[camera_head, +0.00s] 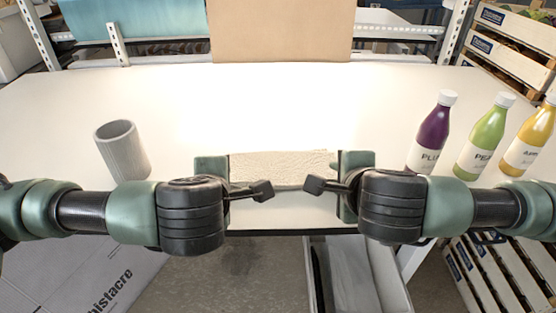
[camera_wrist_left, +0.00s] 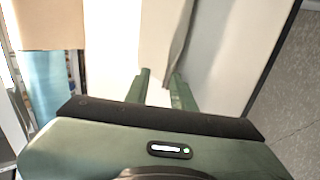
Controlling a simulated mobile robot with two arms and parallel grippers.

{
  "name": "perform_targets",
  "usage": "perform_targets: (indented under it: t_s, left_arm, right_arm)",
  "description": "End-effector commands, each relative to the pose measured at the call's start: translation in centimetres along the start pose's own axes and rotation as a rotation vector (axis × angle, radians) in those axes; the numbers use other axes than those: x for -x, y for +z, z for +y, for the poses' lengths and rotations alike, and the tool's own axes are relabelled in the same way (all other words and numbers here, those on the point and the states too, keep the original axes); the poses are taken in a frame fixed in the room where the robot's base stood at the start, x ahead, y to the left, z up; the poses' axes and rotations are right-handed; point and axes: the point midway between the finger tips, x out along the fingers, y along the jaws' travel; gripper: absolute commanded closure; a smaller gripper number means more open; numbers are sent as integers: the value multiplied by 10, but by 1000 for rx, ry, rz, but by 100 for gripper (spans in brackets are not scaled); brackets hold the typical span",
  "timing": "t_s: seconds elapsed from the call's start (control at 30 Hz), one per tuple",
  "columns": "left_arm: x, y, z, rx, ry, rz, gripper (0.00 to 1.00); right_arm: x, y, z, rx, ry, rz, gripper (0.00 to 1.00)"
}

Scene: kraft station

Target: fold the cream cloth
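The cream cloth (camera_head: 282,166) lies as a narrow textured strip near the table's front edge, between my two grippers. It also shows in the left wrist view (camera_wrist_left: 162,35), with a raised or folded edge along its right side. My left gripper (camera_wrist_left: 160,73) has its green fingers apart at the near end of the cloth, with a pale gap between them. In the head view it is at the cloth's left end, mostly behind my wrist. My right gripper (camera_head: 347,162) is at the cloth's right end. Its finger gap is hidden.
A grey ribbed cup (camera_head: 123,151) stands left on the white table (camera_head: 180,95). Purple (camera_head: 432,135), green (camera_head: 484,138) and yellow (camera_head: 530,142) bottles stand at the right. A brown cardboard panel (camera_head: 281,30) rises at the back. The table's middle is clear.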

Motion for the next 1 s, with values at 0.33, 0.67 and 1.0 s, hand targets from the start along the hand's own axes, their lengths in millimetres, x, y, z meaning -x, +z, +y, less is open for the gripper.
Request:
perform_targets:
  t_s: [0.33, 0.67, 1.0]
  left_arm:
    - [0, 0, -1, -1, -2, 0, 60]
    - [26, 0, 22, 0, 3, -2, 60]
    - [74, -1, 45, -1, 2, -3, 60]
  right_arm:
    - [0, 0, 1, 1, 3, 0, 60]
    - [26, 2, -22, 1, -2, -2, 60]
    - [74, 2, -45, 1, -2, -2, 60]
